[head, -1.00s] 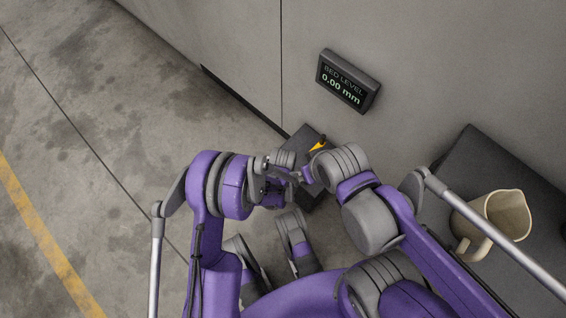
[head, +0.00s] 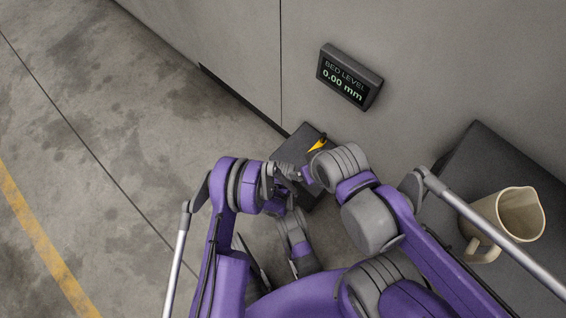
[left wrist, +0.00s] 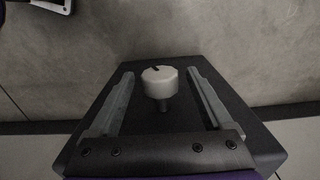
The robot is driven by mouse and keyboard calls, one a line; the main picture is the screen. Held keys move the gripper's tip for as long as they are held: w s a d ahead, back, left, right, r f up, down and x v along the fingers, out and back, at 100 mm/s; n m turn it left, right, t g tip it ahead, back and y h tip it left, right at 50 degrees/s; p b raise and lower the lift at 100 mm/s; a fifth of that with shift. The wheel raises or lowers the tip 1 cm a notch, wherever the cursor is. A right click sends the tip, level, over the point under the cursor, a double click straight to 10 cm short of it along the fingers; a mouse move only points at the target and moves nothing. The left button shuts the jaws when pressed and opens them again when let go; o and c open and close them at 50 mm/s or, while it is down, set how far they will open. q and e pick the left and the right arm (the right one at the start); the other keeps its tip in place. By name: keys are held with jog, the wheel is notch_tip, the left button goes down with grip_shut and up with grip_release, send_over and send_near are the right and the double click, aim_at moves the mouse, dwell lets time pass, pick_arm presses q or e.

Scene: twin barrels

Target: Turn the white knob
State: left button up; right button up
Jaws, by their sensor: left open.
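The white knob (left wrist: 160,82) is a short round cap with a dark mark on top, on a dark stem. It stands on a dark box (left wrist: 235,125), which also shows in the head view (head: 303,136). My left gripper (left wrist: 161,73) is open, with one finger on each side of the knob and a visible gap on both sides. In the head view my left gripper (head: 287,172) is over the box, and the knob is hidden behind the arms. My right gripper (head: 308,175) is close beside it; its fingers are not clear.
A yellow pointer (head: 317,145) is on the box. A wall display (head: 349,77) reads "BED LEVEL 0.00 mm". A beige jug (head: 515,213) stands on a dark surface (head: 480,150) at the right. The grey wall is close behind; the concrete floor at left is clear.

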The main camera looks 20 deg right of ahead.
pick_arm(q)
grip_shut()
jog(key=shift+s+d+t+y, duration=0.1)
jog(key=shift+s+t+y, duration=0.15)
jog(key=shift+t, duration=0.45)
jog(key=shift+w+t+y, duration=0.1)
jog(key=shift+t+y, duration=0.15)
jog(key=shift+t, duration=0.35)
grip_release()
